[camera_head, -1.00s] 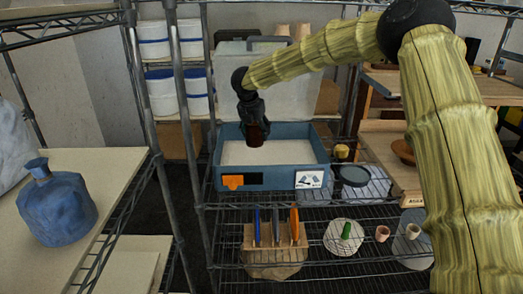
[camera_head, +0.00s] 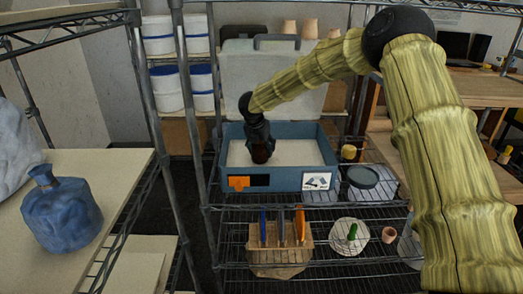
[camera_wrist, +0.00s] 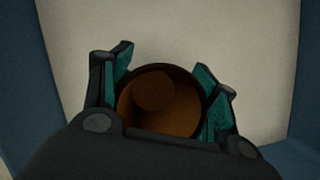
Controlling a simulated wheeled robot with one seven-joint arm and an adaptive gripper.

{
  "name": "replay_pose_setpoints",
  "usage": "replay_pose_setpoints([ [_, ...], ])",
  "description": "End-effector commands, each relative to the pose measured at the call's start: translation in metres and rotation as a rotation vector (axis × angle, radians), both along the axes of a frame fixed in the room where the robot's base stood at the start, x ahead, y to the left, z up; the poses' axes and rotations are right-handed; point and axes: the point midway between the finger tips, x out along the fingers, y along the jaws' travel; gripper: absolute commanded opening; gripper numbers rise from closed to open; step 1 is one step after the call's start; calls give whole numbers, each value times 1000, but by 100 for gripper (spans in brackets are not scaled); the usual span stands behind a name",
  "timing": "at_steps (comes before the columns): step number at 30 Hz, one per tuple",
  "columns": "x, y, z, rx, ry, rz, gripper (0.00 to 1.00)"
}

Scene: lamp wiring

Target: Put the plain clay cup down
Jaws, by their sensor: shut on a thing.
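The plain clay cup (camera_head: 261,155), dark brown, is held in my gripper (camera_head: 259,141), low over the pale floor of a blue box (camera_head: 274,180). In the wrist view I look into the cup's round open mouth (camera_wrist: 160,100), with the two teal-padded fingers (camera_wrist: 166,85) closed on either side of it. The cup looks roughly upright. I cannot tell whether its base touches the box floor; the cup's lower end and the gripper hide that spot.
The pale floor around the cup is bare (camera_head: 305,150). A small pink cup (camera_head: 389,235) and a wooden block of tools (camera_head: 280,258) are on the shelf below.

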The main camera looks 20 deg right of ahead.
Motion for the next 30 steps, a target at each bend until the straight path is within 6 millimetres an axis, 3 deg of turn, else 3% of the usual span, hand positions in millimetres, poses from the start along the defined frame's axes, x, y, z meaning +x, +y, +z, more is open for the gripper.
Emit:
replay_pose_setpoints([
  [10, 2, 2, -12, 0, 1, 2, 28],
  [11, 2, 2, -13, 1, 2, 2, 65],
  [14, 1, 1, -13, 0, 2, 1, 83],
  [25, 1, 1, -12, 0, 1, 1, 84],
  [30, -3, 5, 0, 2, 0, 2, 84],
])
